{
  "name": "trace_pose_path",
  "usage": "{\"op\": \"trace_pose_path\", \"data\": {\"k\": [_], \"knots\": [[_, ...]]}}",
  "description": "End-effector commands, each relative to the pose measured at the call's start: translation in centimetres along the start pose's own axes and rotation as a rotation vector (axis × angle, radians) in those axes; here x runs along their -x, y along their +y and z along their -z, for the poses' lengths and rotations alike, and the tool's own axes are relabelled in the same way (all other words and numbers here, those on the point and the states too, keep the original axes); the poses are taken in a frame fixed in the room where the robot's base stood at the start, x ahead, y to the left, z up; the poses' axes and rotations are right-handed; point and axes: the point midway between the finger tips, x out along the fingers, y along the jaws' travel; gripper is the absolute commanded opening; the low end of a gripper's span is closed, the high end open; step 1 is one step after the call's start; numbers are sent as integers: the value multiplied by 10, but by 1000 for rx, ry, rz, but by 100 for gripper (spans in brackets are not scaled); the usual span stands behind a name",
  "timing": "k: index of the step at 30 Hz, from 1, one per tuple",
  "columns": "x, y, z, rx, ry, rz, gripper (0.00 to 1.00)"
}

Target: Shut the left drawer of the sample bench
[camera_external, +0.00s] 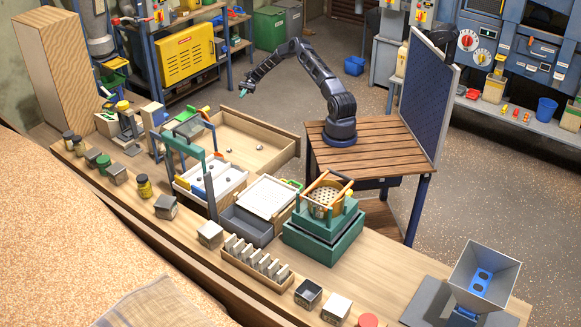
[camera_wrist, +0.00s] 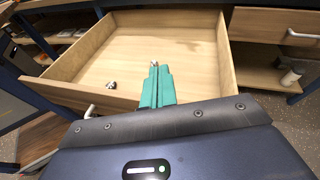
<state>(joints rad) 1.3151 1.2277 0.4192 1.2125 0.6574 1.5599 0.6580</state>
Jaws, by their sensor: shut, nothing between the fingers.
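The left drawer of the sample bench stands pulled out, a pale wooden box. In the external view its front panel (camera_external: 262,124) faces the arm's side. Small metallic items (camera_wrist: 111,86) lie inside. My gripper (camera_external: 243,91) has teal fingers, shut and empty. In the wrist view the gripper (camera_wrist: 155,70) shows over the drawer, and its housing hides part of the front panel. I cannot tell its height or whether it touches.
The bench top (camera_external: 130,200) carries jars, trays and a green sieve device (camera_external: 320,225). My arm stands on a slatted wooden table (camera_external: 375,150). Open floor (camera_external: 300,100) lies behind the drawer.

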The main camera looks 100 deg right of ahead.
Motion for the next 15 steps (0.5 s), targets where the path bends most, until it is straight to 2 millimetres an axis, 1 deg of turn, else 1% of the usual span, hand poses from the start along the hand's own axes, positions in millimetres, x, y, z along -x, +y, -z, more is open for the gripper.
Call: {"op": "trace_pose_path", "data": {"k": [1, 6, 9, 12, 15], "knots": [[12, 7, 21, -23, -28, 35, 0], [47, 29, 76, -86, -120, 139, 0], [64, 44, 104, -115, -170, 193, 0], [77, 56, 125, -136, -208, 238, 0], [86, 64, 139, -150, -232, 265, 0]]}}
